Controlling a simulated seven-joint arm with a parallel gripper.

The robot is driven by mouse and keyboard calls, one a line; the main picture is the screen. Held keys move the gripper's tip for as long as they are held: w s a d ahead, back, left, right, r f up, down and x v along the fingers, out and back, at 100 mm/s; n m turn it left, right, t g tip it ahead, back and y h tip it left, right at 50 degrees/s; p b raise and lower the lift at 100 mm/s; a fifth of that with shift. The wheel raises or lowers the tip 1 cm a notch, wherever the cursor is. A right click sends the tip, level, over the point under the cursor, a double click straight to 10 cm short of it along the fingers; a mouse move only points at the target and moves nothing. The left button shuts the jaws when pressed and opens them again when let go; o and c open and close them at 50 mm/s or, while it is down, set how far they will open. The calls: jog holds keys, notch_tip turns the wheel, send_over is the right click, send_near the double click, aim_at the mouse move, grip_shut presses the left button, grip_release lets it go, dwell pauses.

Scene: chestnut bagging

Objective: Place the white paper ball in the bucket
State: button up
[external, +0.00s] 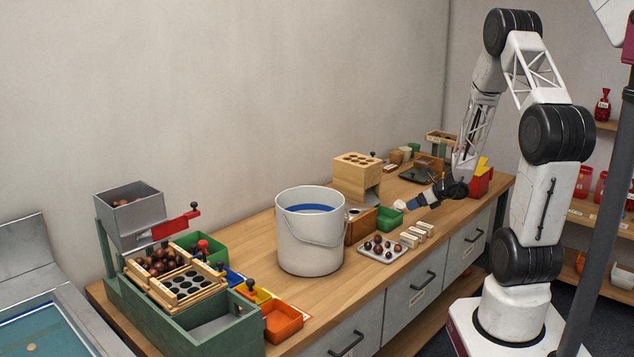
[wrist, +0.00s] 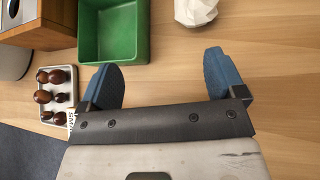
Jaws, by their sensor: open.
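The white paper ball (wrist: 195,11) is crumpled and cut off by the top edge of the wrist view. In the external view the paper ball (external: 400,205) is small, on the table just off my fingertips. My gripper (external: 418,202) is open and low over the table. In the wrist view its blue fingers (wrist: 161,76) are spread, with only bare wood between them. The ball lies ahead of them, towards the right finger. The white bucket (external: 311,254) stands upright mid-table, left of my gripper, with a blue band inside; its bottom is hidden.
A green bin (wrist: 113,35) sits just ahead of the left finger. A tray of chestnuts (external: 381,249) and several small pale blocks (external: 409,241) lie near the front edge. A wooden box (external: 361,224) stands between the bucket and green bin. Wood is bare right of the ball.

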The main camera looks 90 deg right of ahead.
aim_at(401, 201)
jog(key=shift+w+d+f+g+y, duration=0.1)
jog(key=shift+w+d+g+y, duration=0.1)
jog(key=shift+w+g+y, duration=0.45)
jog(key=shift+w+d+y, duration=0.15)
jog(key=shift+d+y, duration=0.05)
jog(key=shift+y, duration=0.25)
jog(key=shift+w+d+g+y, duration=0.15)
jog(key=shift+d+g+y, duration=0.15)
jog(key=shift+d+g, duration=0.5)
jog(key=shift+w+d+r+g, duration=0.15)
jog(key=shift+d+r+g, duration=0.2)
jog(key=shift+d+g, duration=0.25)
jog(key=shift+w+d+r+g, duration=0.1)
jog(key=shift+d+r+g, duration=0.25)
jog(key=shift+d, duration=0.4)
jog(key=shift+w+d+r+g, duration=0.15)
jog(key=shift+d+r+g, duration=0.15)
jog(key=shift+d+g, duration=0.3)
jog(key=shift+x, duration=1.3)
jog(key=shift+d+f, duration=0.1)
jog(key=shift+d, duration=0.05)
jog(key=shift+d+x, duration=0.15)
jog(key=shift+x, duration=1.1)
jog(key=shift+d+x, duration=0.15)
jog(key=shift+x, duration=1.05)
jog(key=shift+w, duration=0.1)
